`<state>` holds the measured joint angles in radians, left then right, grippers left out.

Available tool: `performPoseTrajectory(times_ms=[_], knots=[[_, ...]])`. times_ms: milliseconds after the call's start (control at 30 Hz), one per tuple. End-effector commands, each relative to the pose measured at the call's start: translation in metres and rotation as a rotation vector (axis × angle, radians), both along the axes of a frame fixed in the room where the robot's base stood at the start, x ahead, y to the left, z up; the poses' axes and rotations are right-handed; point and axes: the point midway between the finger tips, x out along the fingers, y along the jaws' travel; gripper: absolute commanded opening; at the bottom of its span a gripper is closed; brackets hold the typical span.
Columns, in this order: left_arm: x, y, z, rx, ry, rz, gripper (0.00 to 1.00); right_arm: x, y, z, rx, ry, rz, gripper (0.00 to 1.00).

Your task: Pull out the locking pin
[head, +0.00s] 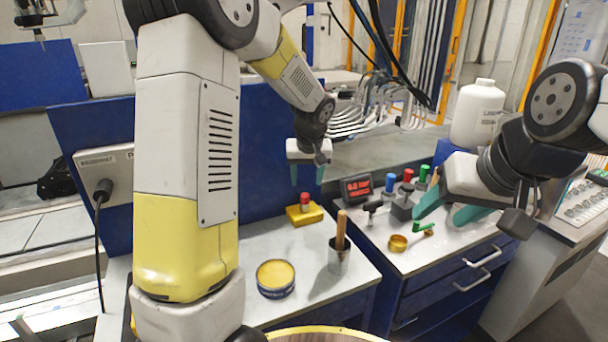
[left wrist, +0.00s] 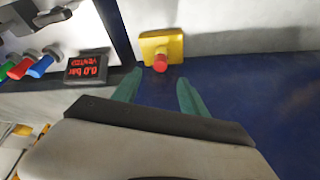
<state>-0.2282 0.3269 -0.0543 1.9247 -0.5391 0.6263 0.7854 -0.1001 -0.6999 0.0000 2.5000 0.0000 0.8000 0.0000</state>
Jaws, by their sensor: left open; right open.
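No part is clearly recognisable as the locking pin. A black T-shaped handle (head: 372,206) stands on the right worktop and may be it. A green lever-like piece (head: 423,228) lies near a brass ring (head: 397,243), below my right gripper (head: 450,205). My right gripper is open and empty, its teal fingers apart above the worktop. My left gripper (head: 308,174) is open and empty above a yellow box with a red button (head: 305,212). In the left wrist view the yellow box (left wrist: 161,45) lies beyond the fingertips of my left gripper (left wrist: 158,92), apart from them.
A display (head: 356,188) reads 0.0 bar, vented. Blue (head: 390,182), red (head: 407,175) and green (head: 423,173) knobs stand beside it. A yellow-topped tin (head: 275,278) and a cup with a wooden handle (head: 339,255) stand on the left worktop. A white bottle (head: 477,113) stands behind.

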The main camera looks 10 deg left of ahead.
Motion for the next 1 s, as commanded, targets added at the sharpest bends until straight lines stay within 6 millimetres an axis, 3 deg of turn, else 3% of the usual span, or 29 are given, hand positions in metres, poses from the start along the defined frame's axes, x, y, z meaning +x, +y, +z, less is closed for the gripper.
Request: performPoseTrajectory(times_ms=[167,600,1000], knots=[[0.003,-0.001,-0.007,-0.023,-0.008,0.04,0.51,0.0,0.0,0.0,0.0,0.0,0.0,0.55],[0.025,0.006,-0.063,-0.02,-0.007,0.038,0.51,0.0,0.0,0.0,0.0,0.0,0.0,0.55],[0.029,0.006,-0.072,-0.021,-0.009,0.036,0.51,0.0,0.0,0.0,0.0,0.0,0.0,0.55]])
